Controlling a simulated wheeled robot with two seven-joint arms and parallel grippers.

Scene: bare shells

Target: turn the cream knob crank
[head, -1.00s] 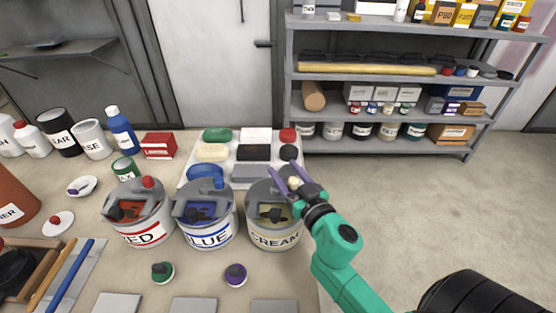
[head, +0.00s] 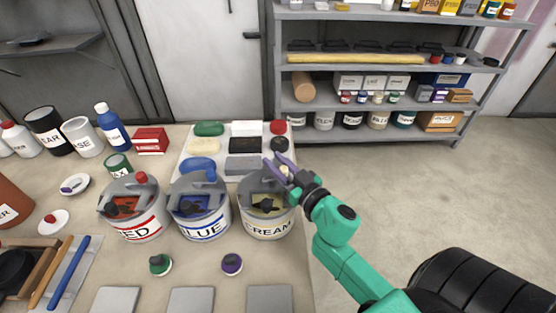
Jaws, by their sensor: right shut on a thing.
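The cream can (head: 267,222), a grey pot with a "CREAM" label, stands at the right end of a row of three cans on the table. A dark stirrer shows in its open top. Its cream-coloured crank knob (head: 284,170) sits at the can's upper right rim, partly hidden by the purple fingers. My right gripper (head: 283,166), on a green arm from the lower right, is shut on this knob. My left gripper is not in view.
The blue can (head: 202,226) stands close on the left, with the red can (head: 139,226) beyond it. A white tray (head: 183,173) with coloured blocks lies just behind. Open floor (head: 420,200) lies to the right of the table.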

